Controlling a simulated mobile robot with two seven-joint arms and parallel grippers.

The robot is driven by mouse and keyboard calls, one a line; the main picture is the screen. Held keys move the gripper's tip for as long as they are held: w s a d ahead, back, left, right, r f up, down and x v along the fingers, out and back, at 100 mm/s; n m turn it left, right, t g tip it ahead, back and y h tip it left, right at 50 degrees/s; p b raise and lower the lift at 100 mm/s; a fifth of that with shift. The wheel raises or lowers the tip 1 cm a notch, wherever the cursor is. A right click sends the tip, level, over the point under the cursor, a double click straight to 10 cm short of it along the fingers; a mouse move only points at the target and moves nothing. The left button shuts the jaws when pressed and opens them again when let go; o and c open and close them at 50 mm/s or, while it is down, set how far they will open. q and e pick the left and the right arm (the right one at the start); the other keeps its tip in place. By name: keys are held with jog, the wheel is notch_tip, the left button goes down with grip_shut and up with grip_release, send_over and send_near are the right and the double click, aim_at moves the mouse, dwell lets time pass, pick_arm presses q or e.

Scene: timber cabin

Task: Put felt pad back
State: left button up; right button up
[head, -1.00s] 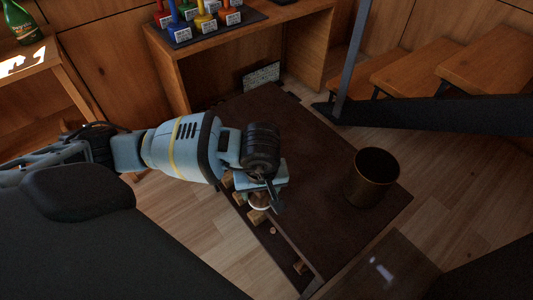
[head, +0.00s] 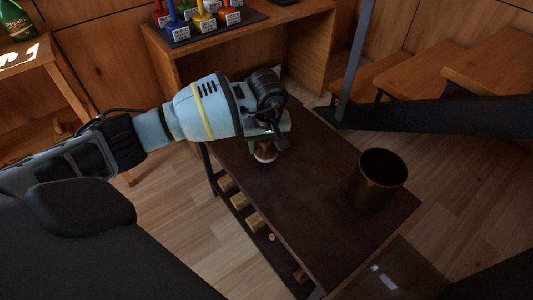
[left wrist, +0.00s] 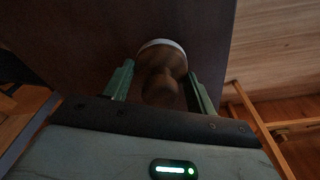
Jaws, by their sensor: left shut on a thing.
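The felt pad has a turned wooden handle and a pale round base. My left gripper (head: 268,142) is shut on its handle. In the head view the felt pad (head: 265,154) shows below the fingers, over the left side of the dark table (head: 318,190). In the left wrist view the felt pad (left wrist: 163,75) sits between the two green fingers, its pale base toward the dark tabletop. I cannot tell whether the base touches the tabletop. My right gripper is not in view.
A dark brown cup (head: 377,178) stands on the table's right side. Several small wooden pieces lie on a lower shelf (head: 240,203) along the table's left side. A desk (head: 245,42) with colored labeled items stands behind. Wooden steps (head: 440,82) are at the right.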

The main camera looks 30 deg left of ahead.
aim_at(266, 153)
pick_arm(q)
jog(key=shift+f+b, duration=0.5)
jog(key=shift+f, duration=1.35)
jog(key=shift+r, duration=0.1)
jog(key=o, duration=0.9)
